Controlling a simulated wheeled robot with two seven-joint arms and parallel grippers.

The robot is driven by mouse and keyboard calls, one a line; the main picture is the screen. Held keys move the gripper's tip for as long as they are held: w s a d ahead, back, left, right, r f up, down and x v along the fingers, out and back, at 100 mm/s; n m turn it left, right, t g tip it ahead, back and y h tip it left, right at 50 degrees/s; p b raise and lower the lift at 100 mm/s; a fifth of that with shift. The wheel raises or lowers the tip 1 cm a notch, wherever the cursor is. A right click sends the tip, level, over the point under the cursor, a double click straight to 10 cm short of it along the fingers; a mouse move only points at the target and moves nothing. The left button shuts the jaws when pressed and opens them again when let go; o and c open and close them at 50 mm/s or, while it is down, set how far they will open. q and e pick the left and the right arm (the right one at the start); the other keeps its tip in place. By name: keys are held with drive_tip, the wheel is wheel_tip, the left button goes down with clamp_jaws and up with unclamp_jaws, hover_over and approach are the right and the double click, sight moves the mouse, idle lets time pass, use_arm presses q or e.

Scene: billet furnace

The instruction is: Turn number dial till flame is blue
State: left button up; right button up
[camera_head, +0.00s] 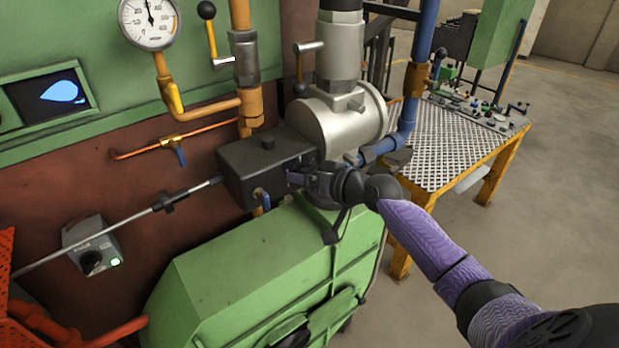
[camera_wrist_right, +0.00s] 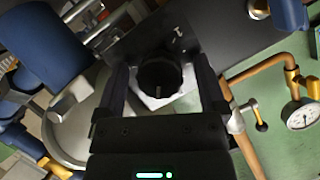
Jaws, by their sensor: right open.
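The number dial (camera_wrist_right: 160,76) is a round black knob with a pale pointer mark, seen in the right wrist view on a dark box with a white numeral near it. The dark box (camera_head: 250,172) also shows in the head view, beside a silver round housing. My right gripper (camera_head: 292,179) is at the right side of this box, which hides the dial in the head view. In the right wrist view its two fingers (camera_wrist_right: 163,92) are open, one on each side of the dial; contact cannot be told. The flame (camera_head: 62,92) in the dark window looks blue. My left gripper is out of view.
A pressure gauge (camera_head: 149,20) and orange pipes are on the green wall. A grey switch box (camera_head: 91,247) with a black knob and green light is at lower left. A green housing (camera_head: 240,270) lies below the gripper. A perforated table (camera_head: 450,150) stands at right.

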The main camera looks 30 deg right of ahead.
drive_tip(key=v, duration=1)
drive_tip(key=s+d+f+m+g+h+b, duration=0.15)
drive_tip(key=f+b, duration=0.25)
drive_tip(key=f, duration=0.6)
drive_tip(key=s+d+f+m+g+h+b, duration=0.1)
drive_tip(key=d+f+h+b, duration=0.15)
drive_tip(key=f, duration=0.85)
drive_tip(key=s+a+f+n+g+b, duration=0.15)
drive_tip(key=s+f+b, duration=0.3)
drive_tip(key=f, duration=0.75)
drive_tip(key=s+a+f+g+b, duration=0.1)
drive_tip(key=s+f+g+b, duration=0.4)
drive_tip(key=f, duration=0.8)
drive_tip(key=s+a+f+n+g+b, duration=0.1)
drive_tip(key=s+a+f+n+b, duration=0.1)
drive_tip(key=s+a+f, duration=0.2)
drive_tip(key=s+a+f+n+g+b, duration=0.1)
drive_tip(key=s+a+f, duration=0.4)
drive_tip(key=s+f, duration=0.5)
drive_tip(key=s+a+f+n+g+b, duration=0.2)
drive_tip(key=s+a+f+b, duration=0.3)
drive_tip(key=s, duration=0.5)
wheel_tip(320, 180, down, 3)
drive_tip(key=shift+a+r+n, duration=0.2)
drive_tip(key=shift+n, duration=0.5)
